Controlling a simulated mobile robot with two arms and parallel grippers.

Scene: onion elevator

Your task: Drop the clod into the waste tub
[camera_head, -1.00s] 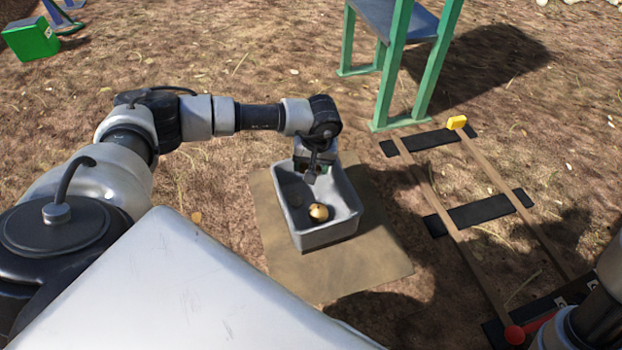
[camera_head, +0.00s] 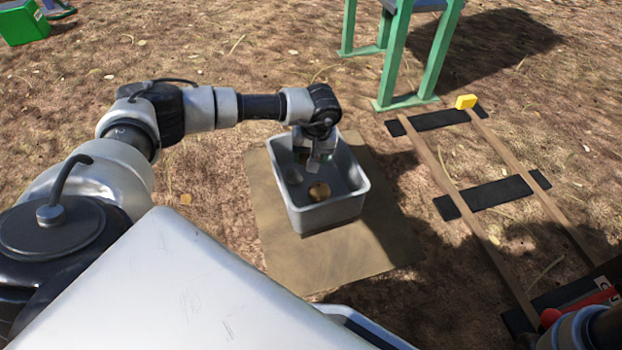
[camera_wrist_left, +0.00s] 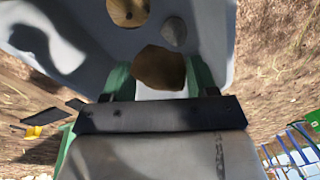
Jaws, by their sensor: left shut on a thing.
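The grey waste tub (camera_head: 345,213) stands on a tan mat. A yellow-brown onion-like round thing (camera_head: 319,191) and a grey stone (camera_head: 293,176) lie inside it; both also show in the left wrist view. My left gripper (camera_head: 314,162) points down over the tub's far part. In the left wrist view its green-sided fingers (camera_wrist_left: 160,80) are shut on the brown clod (camera_wrist_left: 160,66), with the tub's inside behind it. In the head view the clod is hidden by the gripper. My right arm shows at the lower right edge, but its gripper is not visible.
The tan mat (camera_head: 285,265) has bare room around the tub. A wooden rail frame with black crossbars (camera_head: 490,196) and a yellow block (camera_head: 466,101) lies to the right. A green-legged stand (camera_head: 445,50) is behind. A green box (camera_head: 22,24) sits far left.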

